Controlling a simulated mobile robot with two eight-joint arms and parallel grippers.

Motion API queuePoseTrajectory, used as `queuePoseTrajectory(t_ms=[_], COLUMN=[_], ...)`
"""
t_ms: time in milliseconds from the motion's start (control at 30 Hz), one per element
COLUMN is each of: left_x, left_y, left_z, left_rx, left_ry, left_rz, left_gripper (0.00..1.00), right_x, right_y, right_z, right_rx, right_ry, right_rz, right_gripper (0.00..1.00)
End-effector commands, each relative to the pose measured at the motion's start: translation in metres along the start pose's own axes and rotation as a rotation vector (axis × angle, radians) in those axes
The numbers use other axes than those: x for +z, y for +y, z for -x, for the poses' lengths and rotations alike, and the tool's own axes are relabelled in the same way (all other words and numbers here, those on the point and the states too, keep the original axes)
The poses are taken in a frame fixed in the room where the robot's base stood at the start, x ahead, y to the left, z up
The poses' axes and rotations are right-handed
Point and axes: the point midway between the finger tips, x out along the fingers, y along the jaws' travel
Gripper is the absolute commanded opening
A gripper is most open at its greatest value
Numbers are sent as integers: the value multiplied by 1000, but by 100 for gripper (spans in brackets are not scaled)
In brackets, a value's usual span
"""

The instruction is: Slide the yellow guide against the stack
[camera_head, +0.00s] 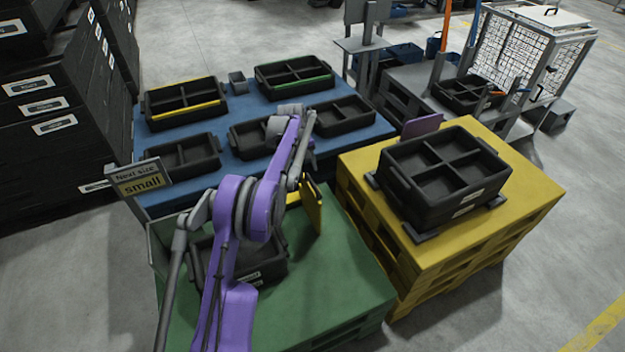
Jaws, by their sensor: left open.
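The yellow guide (314,208) is an upright yellow plate on the green pallet stand (335,285). The stack on that stand is a black divided crate (268,268), to the left of the guide. My purple arm covers much of the crate, so its height and its gap to the guide cannot be told. My left gripper (294,184) is open and points down close to the guide's upper left side. Whether it touches the guide cannot be told. My right gripper is not in view.
A yellow pallet stand (518,205) at the right holds a black divided crate (432,200). A blue table (232,140) behind holds several black crates. Stacked black boxes (45,130) fill the left.

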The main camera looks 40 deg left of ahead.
Motion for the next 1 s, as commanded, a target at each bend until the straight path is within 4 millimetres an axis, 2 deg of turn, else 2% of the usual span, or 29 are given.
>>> queuePoseTrajectory(t_ms=[100, 300, 500, 733, 767, 1000], left_x=[1, 0, 1, 1, 1, 1], left_y=[1, 0, 0, 0, 0, 0], left_z=[-25, -54, -65, -66, -66, -66], left_rx=[0, 0, 0, 0, 0, 0], left_ry=[0, 0, 0, 0, 0, 0], left_rz=[-3, -2, -2, -2, -2, -2], left_gripper=[50, 50, 50, 50, 48, 5], right_x=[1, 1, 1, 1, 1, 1], right_y=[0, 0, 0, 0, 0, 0], right_z=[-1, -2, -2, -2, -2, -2], right_rx=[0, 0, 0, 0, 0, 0], right_ry=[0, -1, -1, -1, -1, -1], right_rz=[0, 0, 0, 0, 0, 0], right_gripper=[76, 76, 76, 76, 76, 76])
